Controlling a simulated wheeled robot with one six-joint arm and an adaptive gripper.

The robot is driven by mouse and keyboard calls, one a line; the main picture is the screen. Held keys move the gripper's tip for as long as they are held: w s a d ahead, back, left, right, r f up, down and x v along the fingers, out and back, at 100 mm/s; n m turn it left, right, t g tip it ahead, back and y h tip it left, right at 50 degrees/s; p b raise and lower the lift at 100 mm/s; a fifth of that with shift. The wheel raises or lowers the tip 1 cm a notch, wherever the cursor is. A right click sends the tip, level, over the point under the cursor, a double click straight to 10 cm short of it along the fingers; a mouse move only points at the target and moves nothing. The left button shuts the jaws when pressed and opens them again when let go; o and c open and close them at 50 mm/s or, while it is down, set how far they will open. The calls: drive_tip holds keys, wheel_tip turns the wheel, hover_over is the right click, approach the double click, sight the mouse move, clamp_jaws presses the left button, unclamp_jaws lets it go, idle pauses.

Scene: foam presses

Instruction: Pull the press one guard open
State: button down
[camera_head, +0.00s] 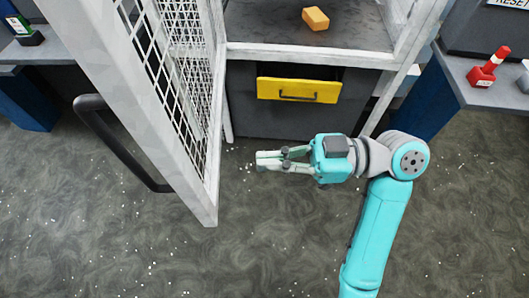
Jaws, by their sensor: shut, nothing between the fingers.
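The press guard (208,196) is a white-framed mesh door at the left of the press. It stands swung open toward me, its edge-on frame reaching out over the floor. Its dark bar handle (112,145) is on the guard's left face. My gripper (260,161) is shut and empty, pointing left, to the right of the guard and apart from it. The press opening is uncovered, with an orange foam block (316,18) on its dark bed (262,30).
Below the bed is a yellow-fronted drawer (299,90) with a dark handle. A side table at right holds a red object (488,67). The speckled grey floor (250,250) in front is clear.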

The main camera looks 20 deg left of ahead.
sight(188, 164)
drive_tip(key=x, duration=1)
drive_tip(key=shift+s+a, duration=0.1)
drive_tip(key=shift+a, duration=0.05)
drive_tip(key=shift+s+a, duration=0.1)
drive_tip(key=shift+a, duration=0.15)
drive_tip(key=s+a+t, duration=0.1)
drive_tip(key=s+a, duration=0.2)
drive_tip(key=a, duration=0.6)
drive_tip(key=s+a+m+t, duration=0.1)
drive_tip(key=s+a, duration=0.2)
drive_tip(key=a, duration=0.6)
drive_tip(key=shift+s+a+y, duration=0.2)
drive_tip(key=shift+y, duration=0.1)
